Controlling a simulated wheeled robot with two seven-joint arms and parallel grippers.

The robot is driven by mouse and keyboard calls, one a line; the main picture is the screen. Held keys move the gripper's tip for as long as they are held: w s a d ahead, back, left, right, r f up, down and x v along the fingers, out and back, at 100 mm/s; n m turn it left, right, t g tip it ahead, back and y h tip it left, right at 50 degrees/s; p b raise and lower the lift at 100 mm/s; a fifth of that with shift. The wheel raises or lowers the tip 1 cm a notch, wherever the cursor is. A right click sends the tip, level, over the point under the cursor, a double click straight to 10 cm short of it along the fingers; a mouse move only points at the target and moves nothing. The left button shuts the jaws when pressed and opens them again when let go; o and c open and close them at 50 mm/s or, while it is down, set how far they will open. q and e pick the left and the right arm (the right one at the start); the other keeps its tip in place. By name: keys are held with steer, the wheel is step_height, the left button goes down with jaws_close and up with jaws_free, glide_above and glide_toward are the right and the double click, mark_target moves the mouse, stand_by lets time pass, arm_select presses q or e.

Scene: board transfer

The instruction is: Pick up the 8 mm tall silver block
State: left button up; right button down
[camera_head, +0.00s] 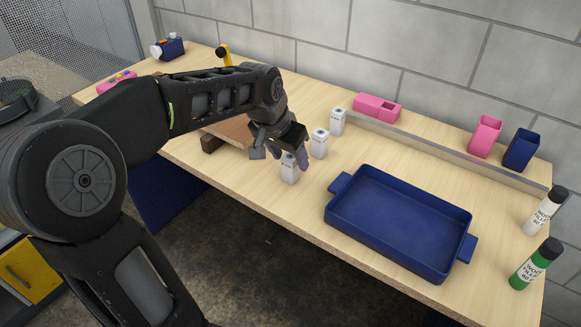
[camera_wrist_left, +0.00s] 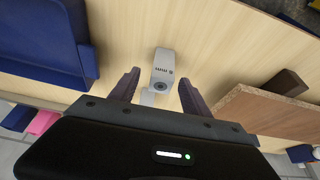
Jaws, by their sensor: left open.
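Three small silver-grey blocks stand upright in a slanting row on the wooden table: a near one (camera_head: 289,174), a middle one (camera_head: 319,145) and a far one (camera_head: 337,121). Each has a dark round mark on top and small print on its side, too small to read, so I cannot tell which is the 8 mm one. My left gripper (camera_head: 281,156) is open over the near block. In the left wrist view a block (camera_wrist_left: 163,70) stands between and beyond the open fingers (camera_wrist_left: 159,86); part of another silver surface (camera_wrist_left: 148,97) shows below it.
A blue tray (camera_head: 333,215) with handles lies right of the blocks. A brown board (camera_head: 228,131) on a dark support (camera_head: 211,143) is left of the gripper. A metal rail (camera_head: 430,146), pink holder (camera_head: 376,107) and two cups stand behind. Two bottles (camera_head: 537,264) are at right.

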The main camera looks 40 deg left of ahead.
mark_target(293, 165)
arm_select(q)
steer(key=x, duration=0.4)
steer(key=shift+w+a+f, duration=0.1)
steer(key=shift+w+f, duration=0.05)
steer(key=shift+f, duration=0.2)
jaws_close()
stand_by(0.7)
